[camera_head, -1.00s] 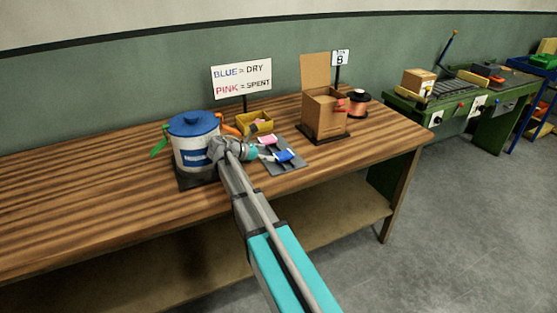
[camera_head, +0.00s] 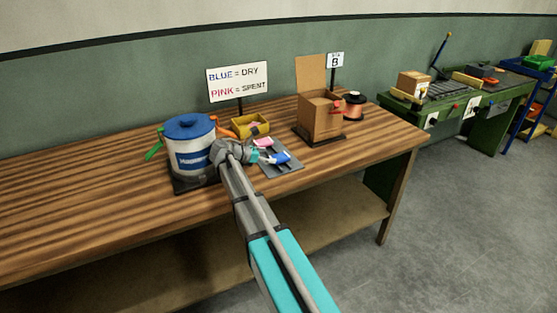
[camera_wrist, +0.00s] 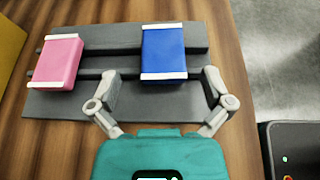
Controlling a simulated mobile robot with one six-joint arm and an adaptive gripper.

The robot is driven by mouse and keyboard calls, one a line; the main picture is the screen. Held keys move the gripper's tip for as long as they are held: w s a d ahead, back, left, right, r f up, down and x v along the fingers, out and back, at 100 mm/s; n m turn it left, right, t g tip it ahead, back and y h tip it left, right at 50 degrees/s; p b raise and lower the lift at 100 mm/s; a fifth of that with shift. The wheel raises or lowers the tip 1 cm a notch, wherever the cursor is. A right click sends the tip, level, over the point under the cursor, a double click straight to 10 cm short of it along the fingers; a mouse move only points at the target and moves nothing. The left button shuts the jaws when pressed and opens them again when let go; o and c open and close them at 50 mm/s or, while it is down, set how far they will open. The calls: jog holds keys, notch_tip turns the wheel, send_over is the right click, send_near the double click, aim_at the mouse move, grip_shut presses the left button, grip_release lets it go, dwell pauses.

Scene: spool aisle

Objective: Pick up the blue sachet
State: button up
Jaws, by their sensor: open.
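The blue sachet (camera_wrist: 164,54), with white end bands, lies on a dark grey slatted tray (camera_wrist: 60,105) on the table. It also shows in the head view (camera_head: 281,158), just beyond the gripper. A pink sachet (camera_wrist: 60,60) lies to its left on the same tray. My gripper (camera_wrist: 161,82) is open and empty. Its two fingers point toward the blue sachet, one toward each side, with the tips near its closer end. I cannot tell how high the fingers are above the tray.
A white tub with a blue lid (camera_head: 190,145) stands left of my gripper. A yellow bin (camera_head: 250,126) stands behind the tray. An open cardboard box (camera_head: 320,117) and a copper spool (camera_head: 353,107) stand to the right. The table's left part is clear.

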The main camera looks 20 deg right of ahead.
aim_at(282, 156)
jog(key=shift+d, duration=0.1)
jog(key=shift+b+x, duration=0.9)
jog(key=shift+x, duration=1.6)
jog(key=shift+s+r, duration=0.1)
jog(key=shift+s, duration=0.05)
jog(key=c, duration=1)
jog(key=shift+r, duration=0.1)
notch_tip(282, 156, up, 3)
jog(key=p, duration=0.3)
jog(key=s+d+r+p, duration=0.2)
jog(key=s+r+p, duration=0.1)
jog(key=s, duration=0.1)
jog(key=s+d+r+p, duration=0.2)
jog(key=s+r+p, duration=0.1)
jog(key=s, duration=0.1)
jog(key=s+d+r+p, duration=0.2)
jog(key=s+r+p, duration=0.1)
jog(key=s+p, duration=0.1)
jog(key=shift+s+d+r, duration=0.25)
jog(key=shift+r, duration=0.15)
